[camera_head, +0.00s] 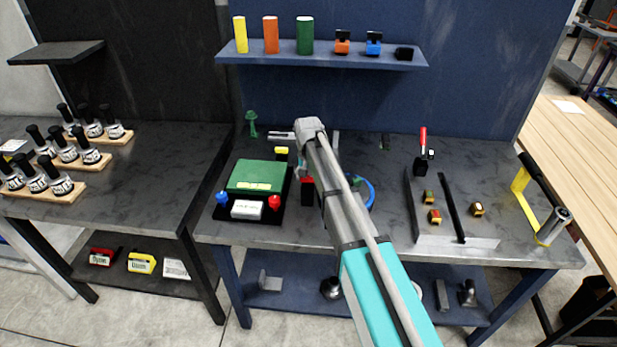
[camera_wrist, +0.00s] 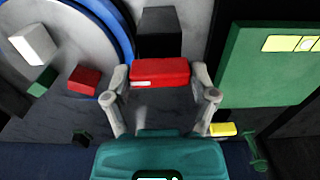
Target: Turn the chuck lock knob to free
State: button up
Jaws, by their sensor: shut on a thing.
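My gripper (camera_wrist: 160,78) is shut on a red bar-shaped knob, the chuck lock knob (camera_wrist: 160,73), with one finger at each end of it. In the head view, a red part (camera_head: 307,183) shows beside my arm, which hides my gripper. The grey disc (camera_wrist: 60,40) with a blue rim, left in the wrist view, carries a white block (camera_wrist: 33,44), a green block (camera_wrist: 41,81) and a red block (camera_wrist: 84,80). Any lock marking is too small to read.
A green box (camera_head: 257,176) on a black base stands left of my gripper, with a blue knob (camera_head: 222,198) and a red knob (camera_head: 274,202). To the right are a red-handled lever (camera_head: 422,140), black rails and a yellow-framed roller (camera_head: 521,180).

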jog(key=shift+n, duration=0.4)
jog(key=n, duration=0.3)
jog(key=shift+n, duration=0.3)
jog(key=n, duration=1.3)
jog(key=shift+n, duration=0.4)
jog(key=o, duration=1)
